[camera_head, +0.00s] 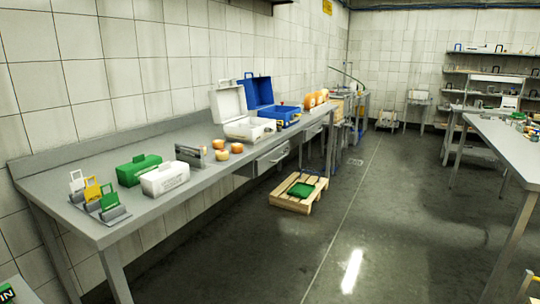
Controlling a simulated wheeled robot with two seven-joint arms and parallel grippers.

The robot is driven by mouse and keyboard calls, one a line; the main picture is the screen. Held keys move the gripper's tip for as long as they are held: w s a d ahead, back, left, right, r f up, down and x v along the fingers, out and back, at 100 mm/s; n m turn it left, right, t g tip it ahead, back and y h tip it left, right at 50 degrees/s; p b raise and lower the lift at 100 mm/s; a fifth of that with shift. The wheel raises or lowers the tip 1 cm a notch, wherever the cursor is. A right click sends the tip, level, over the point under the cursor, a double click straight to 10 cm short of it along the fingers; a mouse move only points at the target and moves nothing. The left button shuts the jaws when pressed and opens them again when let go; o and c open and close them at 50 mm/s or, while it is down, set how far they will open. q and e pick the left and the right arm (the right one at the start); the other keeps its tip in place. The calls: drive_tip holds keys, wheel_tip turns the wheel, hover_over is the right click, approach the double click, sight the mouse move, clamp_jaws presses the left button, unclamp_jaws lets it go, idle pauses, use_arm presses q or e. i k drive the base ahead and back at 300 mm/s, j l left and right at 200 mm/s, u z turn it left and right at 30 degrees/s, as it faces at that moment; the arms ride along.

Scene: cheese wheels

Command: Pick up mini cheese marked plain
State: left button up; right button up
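Small round orange-and-cream items, which look like mini cheeses, sit on the long grey table. One is at the back (218,144), one at the front (222,155) and one at the right (236,148). They are too small to read any marking, so I cannot tell which is plain. Larger orange wheels (309,101) stand at the table's far end. Neither of my grippers is in view.
The grey table (120,215) runs along the tiled wall. It bears a green box (138,170), a white box (165,178), an open white case (248,130) and a blue case (286,116). A wooden pallet (285,201) lies on the floor. The floor right of it is clear.

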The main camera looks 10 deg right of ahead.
sight(221, 154)
drive_tip(key=i+l+u, duration=0.55)
drive_tip(key=i+l, duration=0.3)
drive_tip(key=i, duration=0.05)
